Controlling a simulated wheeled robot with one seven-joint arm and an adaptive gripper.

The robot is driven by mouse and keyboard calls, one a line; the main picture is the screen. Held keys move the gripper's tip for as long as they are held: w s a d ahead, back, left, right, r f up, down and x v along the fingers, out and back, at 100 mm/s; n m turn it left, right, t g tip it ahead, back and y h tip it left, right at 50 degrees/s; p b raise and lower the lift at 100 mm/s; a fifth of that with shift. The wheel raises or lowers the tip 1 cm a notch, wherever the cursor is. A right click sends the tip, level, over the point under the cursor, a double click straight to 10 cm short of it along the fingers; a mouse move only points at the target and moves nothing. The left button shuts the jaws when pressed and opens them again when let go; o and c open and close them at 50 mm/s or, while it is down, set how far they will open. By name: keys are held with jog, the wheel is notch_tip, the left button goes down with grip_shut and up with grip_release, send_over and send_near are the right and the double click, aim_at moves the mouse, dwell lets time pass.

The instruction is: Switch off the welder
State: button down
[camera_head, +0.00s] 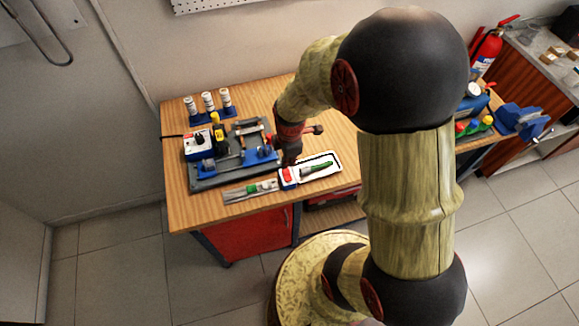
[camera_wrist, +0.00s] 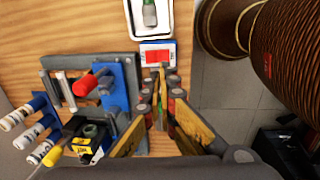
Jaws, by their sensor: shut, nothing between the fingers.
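A small white-and-blue switch box with a red rocker (camera_head: 288,176) sits near the table's front edge; it also shows in the wrist view (camera_wrist: 157,55). Which way the rocker is tipped is too small to tell. A blue-and-white unit with a dark knob (camera_head: 197,145) stands on the left of a grey board; I cannot tell which of the two is marked as the welder. My gripper (camera_head: 291,160) is shut and empty, pointing down just above and behind the switch box. In the wrist view its fingertips (camera_wrist: 160,72) lie close to the box's near edge; contact cannot be told.
The grey board (camera_head: 205,184) carries blue clamps. Three white bottles (camera_head: 208,101) stand behind it. A white tray (camera_head: 336,177) with a green-handled tool lies right of the switch box, and another green-handled tool (camera_head: 250,190) lies left. A blue vise (camera_head: 522,120) is far right.

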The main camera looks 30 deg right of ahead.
jog(key=r, duration=0.4)
jog(key=shift+s+r, duration=0.25)
jog(key=shift+s, duration=0.15)
jog(key=shift+f, duration=0.1)
